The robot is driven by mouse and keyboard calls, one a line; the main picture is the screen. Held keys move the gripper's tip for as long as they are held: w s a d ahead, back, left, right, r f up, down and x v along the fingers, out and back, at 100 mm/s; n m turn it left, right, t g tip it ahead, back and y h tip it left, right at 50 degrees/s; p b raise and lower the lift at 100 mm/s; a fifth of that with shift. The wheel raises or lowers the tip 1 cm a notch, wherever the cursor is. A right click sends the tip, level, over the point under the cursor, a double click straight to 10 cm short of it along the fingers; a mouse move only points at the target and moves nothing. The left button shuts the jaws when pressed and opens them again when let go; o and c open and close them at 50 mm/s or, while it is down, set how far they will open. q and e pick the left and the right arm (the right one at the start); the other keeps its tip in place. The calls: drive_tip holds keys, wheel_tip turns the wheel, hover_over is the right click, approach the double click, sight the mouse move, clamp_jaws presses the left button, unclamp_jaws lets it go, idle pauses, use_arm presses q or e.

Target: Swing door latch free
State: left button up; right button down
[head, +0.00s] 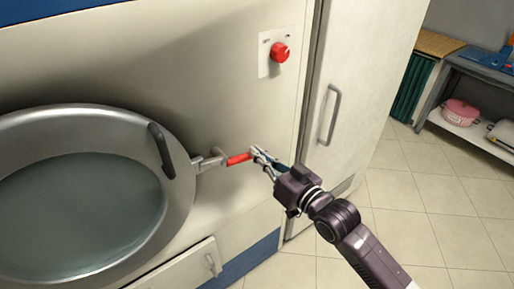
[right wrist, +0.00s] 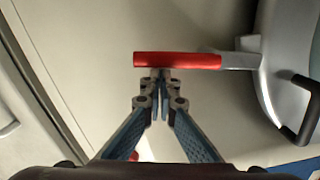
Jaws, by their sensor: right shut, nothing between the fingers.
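A round machine door (head: 178,216) with a wide grey rim and a glass window fills the left of the head view, with a dark handle (head: 161,150) on its rim. A latch with a red lever (head: 239,159) and a grey metal arm (head: 208,162) sits at the rim's right side. The red lever (right wrist: 178,60) also shows in the right wrist view, lying across the picture. My left gripper is not in view.
A red knob (head: 280,53) on a pale plate is above the latch. A tall cabinet door with a grey handle (head: 330,114) stands to the right. A small drawer or flap handle (head: 210,263) is below. Tiled floor (head: 420,205) is clear at the right.

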drive_tip(key=s+a+f+m, duration=0.1)
drive_tip(key=a+f+m, duration=0.1)
drive_tip(key=f+m, duration=0.2)
drive_tip(key=s+a+f+m+y+b, duration=0.1)
drive_tip(key=f+m, duration=0.3)
drive_tip(key=m, duration=0.7)
drive_tip(key=shift+s+a+f, duration=0.15)
drive_tip(key=shift+s+a, duration=0.55)
drive_tip(key=shift+a, duration=0.1)
drive_tip(key=shift+w, duration=0.1)
